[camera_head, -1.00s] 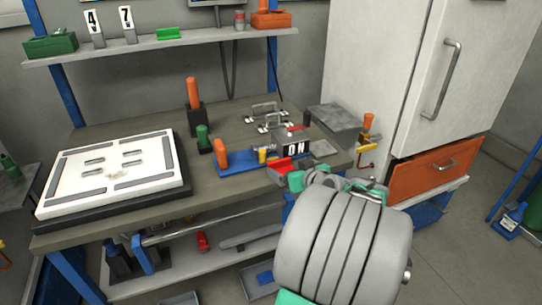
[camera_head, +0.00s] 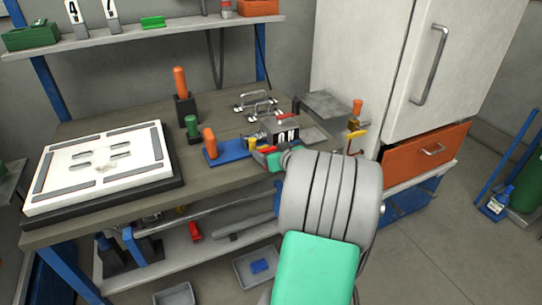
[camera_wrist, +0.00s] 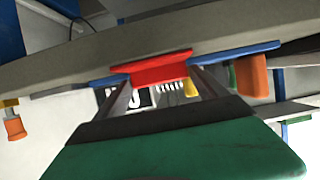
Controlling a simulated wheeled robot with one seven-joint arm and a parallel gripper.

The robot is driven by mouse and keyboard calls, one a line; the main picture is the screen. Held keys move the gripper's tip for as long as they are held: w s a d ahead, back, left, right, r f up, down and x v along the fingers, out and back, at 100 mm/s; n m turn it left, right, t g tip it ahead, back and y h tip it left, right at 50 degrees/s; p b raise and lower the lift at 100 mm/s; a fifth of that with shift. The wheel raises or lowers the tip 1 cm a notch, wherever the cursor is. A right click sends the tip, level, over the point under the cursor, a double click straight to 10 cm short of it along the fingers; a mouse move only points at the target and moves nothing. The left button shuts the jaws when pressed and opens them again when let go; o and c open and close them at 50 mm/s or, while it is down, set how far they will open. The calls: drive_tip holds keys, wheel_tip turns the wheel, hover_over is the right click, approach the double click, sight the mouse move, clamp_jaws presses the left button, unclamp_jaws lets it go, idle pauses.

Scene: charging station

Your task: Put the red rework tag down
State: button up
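The red rework tag (camera_wrist: 160,70) is a small red piece with a wider flange along one edge. In the wrist view it sits between my two fingertips, which meet it from both sides. My gripper (camera_wrist: 160,78) looks shut on it. In the head view only a bit of red (camera_head: 266,149) shows by my gripper (camera_head: 275,158), mostly hidden by my wrist. The tag is close to the right end of the blue board (camera_head: 225,153), near the bench's front edge. I cannot tell whether it touches the surface.
A black-and-white lettered block (camera_head: 287,134) stands just behind the tag. An orange handle (camera_head: 209,142) and a green handle (camera_head: 191,126) stand to its left. A white panel (camera_head: 60,180) fills the bench's left. A grey plate (camera_head: 325,104) lies behind, beside a white cabinet (camera_head: 365,60).

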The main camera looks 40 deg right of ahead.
drive_tip(key=c, duration=1.1)
